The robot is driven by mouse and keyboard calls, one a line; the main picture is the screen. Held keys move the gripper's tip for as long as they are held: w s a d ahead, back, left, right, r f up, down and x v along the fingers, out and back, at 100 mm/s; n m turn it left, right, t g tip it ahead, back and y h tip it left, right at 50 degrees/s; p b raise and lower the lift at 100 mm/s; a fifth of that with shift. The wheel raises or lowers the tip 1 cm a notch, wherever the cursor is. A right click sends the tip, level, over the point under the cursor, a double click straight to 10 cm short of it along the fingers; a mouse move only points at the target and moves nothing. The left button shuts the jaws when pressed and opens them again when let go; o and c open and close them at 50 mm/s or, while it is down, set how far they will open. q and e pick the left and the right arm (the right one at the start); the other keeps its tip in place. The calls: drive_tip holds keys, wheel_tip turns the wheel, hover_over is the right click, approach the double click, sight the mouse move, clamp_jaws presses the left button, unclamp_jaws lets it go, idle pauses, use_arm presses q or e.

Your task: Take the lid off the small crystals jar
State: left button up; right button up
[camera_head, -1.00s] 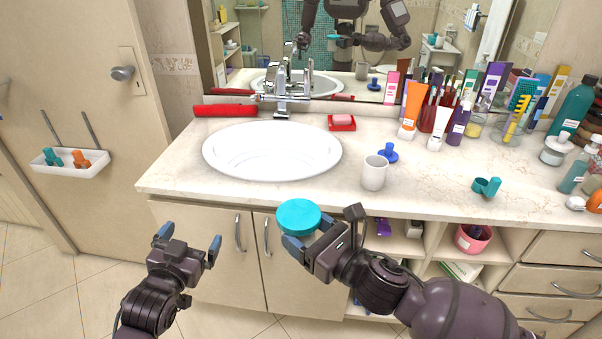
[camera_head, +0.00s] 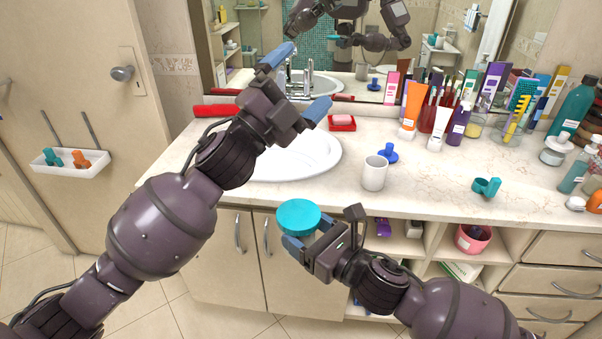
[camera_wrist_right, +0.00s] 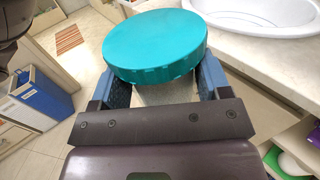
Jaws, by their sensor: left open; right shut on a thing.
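A wide round teal lid (camera_head: 299,216) sits on top of the small crystals jar in front of the counter. It also shows large in the right wrist view (camera_wrist_right: 155,45). Under it, a little of the pale jar body (camera_wrist_right: 168,93) shows between my fingers; the rest is hidden. My right gripper (camera_head: 305,236) is shut on the jar, below the lid, and holds it in the air with the lid facing up. My left gripper (camera_head: 296,82) is open and empty, raised over the sink, well above and apart from the lid.
The white sink (camera_head: 305,157) lies behind my left arm. A white cup (camera_head: 374,173) and a blue stopper-like item (camera_head: 388,153) stand near the counter's front edge. Bottles and tubes crowd the counter's right back.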

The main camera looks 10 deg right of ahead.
use_arm(q)
drive_tip(key=s+d+r+m+g, duration=0.3)
drive_tip(key=s+d+m+g, duration=0.3)
drive_tip(key=m+g, duration=0.45)
drive_tip(key=s+d+r+m+g, duration=0.2)
drive_tip(key=s+d+m+g, duration=0.5)
drive_tip(key=m, duration=0.7)
drive_tip(key=m+t+y, duration=0.4)
drive_tip(key=m+y, duration=1.4)
drive_tip(key=y, duration=0.2)
hover_over(301, 213)
drive_tip(key=f, duration=1.8)
drive_tip(key=shift+w+d+f, duration=0.1)
drive_tip(key=shift+d+f, duration=0.1)
drive_tip(key=shift+d, duration=0.2)
drive_tip(key=shift+a+m, duration=0.45)
drive_tip(key=shift+m, duration=0.2)
drive_tip(key=shift+f, duration=4)
